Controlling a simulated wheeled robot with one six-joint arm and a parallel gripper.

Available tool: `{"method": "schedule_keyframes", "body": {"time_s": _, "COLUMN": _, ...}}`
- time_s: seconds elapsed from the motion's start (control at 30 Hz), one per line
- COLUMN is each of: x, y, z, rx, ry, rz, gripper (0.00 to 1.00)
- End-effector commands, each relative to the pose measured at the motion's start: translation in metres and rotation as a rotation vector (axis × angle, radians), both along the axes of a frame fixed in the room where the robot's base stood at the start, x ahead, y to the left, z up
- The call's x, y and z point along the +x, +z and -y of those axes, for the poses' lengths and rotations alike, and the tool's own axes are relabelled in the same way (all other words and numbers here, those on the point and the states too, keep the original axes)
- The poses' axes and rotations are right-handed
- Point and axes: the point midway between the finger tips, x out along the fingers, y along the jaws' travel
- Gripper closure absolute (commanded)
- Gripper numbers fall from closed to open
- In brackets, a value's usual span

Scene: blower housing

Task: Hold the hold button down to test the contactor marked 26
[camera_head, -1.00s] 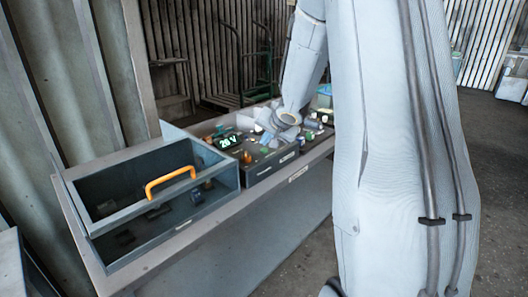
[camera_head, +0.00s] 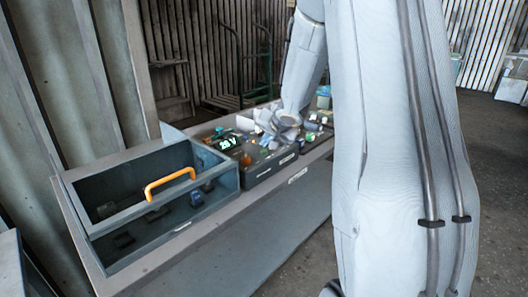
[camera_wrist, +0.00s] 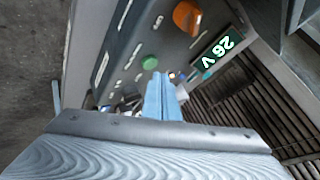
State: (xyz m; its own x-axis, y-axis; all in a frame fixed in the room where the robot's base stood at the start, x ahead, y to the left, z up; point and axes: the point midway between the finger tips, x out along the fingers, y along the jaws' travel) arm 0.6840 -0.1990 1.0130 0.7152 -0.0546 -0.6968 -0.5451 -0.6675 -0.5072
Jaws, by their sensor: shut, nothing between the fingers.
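My gripper (camera_wrist: 160,97) shows in the wrist view as two blue fingers pressed together with nothing between them. Its tips are over a grey control panel (camera_wrist: 128,52), near small controls that they partly hide. A green round button (camera_wrist: 150,62) sits just beyond the tips, apart from them in the picture. The display also shows in the head view (camera_head: 228,142). The white labels are too small to read, so I cannot tell which control is the hold button. No contactor marking 26 is legible.
An open-looking grey case (camera_head: 170,240) with an orange handle (camera_head: 170,182) stands left of the panel on the bench (camera_head: 285,192); dark blocks (camera_head: 157,213) lie inside. A green cart frame (camera_head: 240,98) stands behind.

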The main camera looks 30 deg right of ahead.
Motion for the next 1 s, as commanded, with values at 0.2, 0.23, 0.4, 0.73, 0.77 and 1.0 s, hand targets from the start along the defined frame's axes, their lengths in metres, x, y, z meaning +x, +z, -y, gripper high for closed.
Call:
{"method": "schedule_keyframes", "body": {"time_s": 0.2, "x": 0.0000, "y": 0.0000, "z": 0.0000, "rx": 0.000, "ry": 0.000, "rz": 0.000, "gripper": 1.00}}
{"method": "schedule_keyframes", "body": {"time_s": 0.23, "x": 0.0000, "y": 0.0000, "z": 0.0000, "rx": 0.000, "ry": 0.000, "rz": 0.000, "gripper": 1.00}}
{"method": "schedule_keyframes", "body": {"time_s": 0.4, "x": 0.0000, "y": 0.0000, "z": 0.0000, "rx": 0.000, "ry": 0.000, "rz": 0.000, "gripper": 1.00}}
{"method": "schedule_keyframes", "body": {"time_s": 0.73, "x": 0.0000, "y": -0.0003, "z": -0.0001, "rx": 0.000, "ry": 0.000, "rz": 0.000, "gripper": 1.00}}
{"method": "schedule_keyframes", "body": {"time_s": 0.77, "x": 0.0000, "y": -0.0008, "z": 0.0000, "rx": 0.000, "ry": 0.000, "rz": 0.000, "gripper": 1.00}}
{"method": "schedule_keyframes", "body": {"time_s": 1.0, "x": -0.0001, "y": -0.0080, "z": 0.0001, "rx": 0.001, "ry": 0.001, "rz": -0.001, "gripper": 1.00}}
